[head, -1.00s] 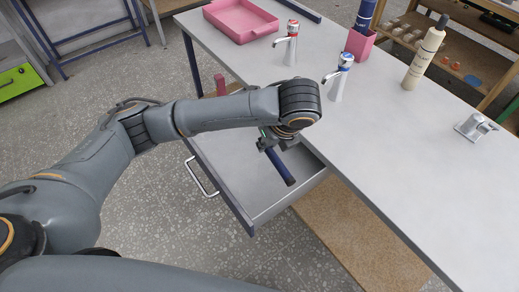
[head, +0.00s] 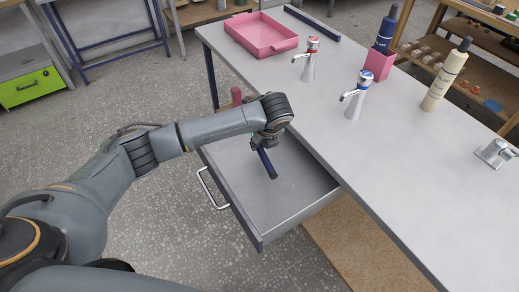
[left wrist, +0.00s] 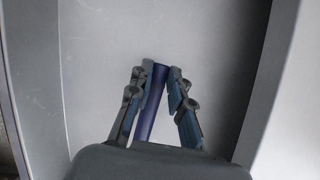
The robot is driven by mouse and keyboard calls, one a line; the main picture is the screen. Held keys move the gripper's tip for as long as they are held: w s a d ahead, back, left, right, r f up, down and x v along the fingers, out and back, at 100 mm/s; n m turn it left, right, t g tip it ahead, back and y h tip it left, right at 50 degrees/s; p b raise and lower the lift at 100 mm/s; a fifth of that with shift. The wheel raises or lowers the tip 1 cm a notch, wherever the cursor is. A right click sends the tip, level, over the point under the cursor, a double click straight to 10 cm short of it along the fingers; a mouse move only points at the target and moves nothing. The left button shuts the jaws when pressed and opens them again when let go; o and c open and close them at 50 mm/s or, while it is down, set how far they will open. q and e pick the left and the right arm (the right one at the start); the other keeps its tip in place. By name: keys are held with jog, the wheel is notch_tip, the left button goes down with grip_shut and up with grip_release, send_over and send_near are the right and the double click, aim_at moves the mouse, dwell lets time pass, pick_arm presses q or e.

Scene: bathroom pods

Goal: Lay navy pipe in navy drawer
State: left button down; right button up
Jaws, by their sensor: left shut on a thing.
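The navy pipe (head: 267,163) is a dark blue rod, held by my left gripper (head: 262,145) inside the outline of the open drawer. The drawer (head: 300,190) has a grey floor and a dark navy edge, and it is pulled out from under the counter. In the left wrist view the pipe (left wrist: 154,105) lies between the fingers of the left gripper (left wrist: 161,72), over the drawer's grey floor (left wrist: 210,50). I cannot tell whether the pipe touches the floor. Its other end is hidden behind the gripper. My right gripper is out of view.
The grey counter (head: 400,190) stands above the drawer. On it are a pink tray (head: 262,36), two taps (head: 309,60) (head: 356,97), a pink holder (head: 379,63) with a navy bottle, and a cream bottle (head: 445,80). The drawer's front handle (head: 208,188) sticks out.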

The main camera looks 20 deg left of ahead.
aim_at(266, 158)
pick_arm(q)
jog(key=shift+f, duration=1.6)
jog(key=shift+f, duration=0.1)
jog(key=c, duration=1.4)
grip_release()
jog(key=shift+o, duration=0.9)
jog(key=v, duration=1.1)
jog(key=shift+r, duration=0.35)
jog(key=shift+s+d+r, duration=0.1)
jog(key=shift+s+r, duration=0.05)
jog(key=shift+r, duration=0.05)
